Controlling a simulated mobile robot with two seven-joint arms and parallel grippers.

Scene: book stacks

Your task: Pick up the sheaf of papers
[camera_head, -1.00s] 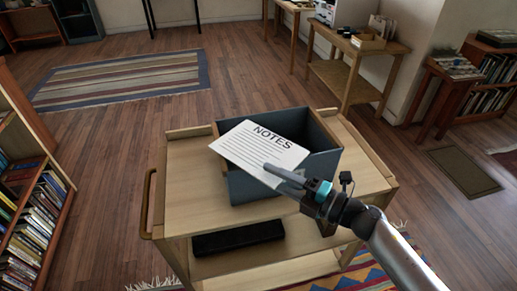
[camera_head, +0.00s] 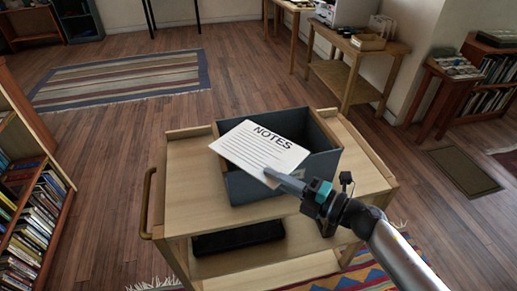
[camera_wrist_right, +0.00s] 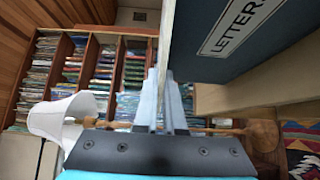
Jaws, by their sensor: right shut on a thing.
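The sheaf of papers (camera_head: 258,148) is a white, lined sheet headed NOTES. In the head view it lies tilted across the top of a blue-grey box (camera_head: 255,187) on the cart, its left corner reaching past the box's rim. My right gripper (camera_head: 271,174) is shut on the near right edge of the sheaf. In the right wrist view, the fingers (camera_wrist_right: 160,105) are together around the thin, edge-on papers (camera_wrist_right: 165,45). The box, marked LETTERS, shows beside them (camera_wrist_right: 225,60). The box's inside is partly hidden under the sheaf. My left gripper is not in view.
The wooden cart (camera_head: 190,195) has bare top at the box's left and a dark flat item (camera_head: 238,237) on its lower shelf. A bookshelf (camera_head: 30,190) stands at the left. Side tables (camera_head: 355,60) stand at the back right.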

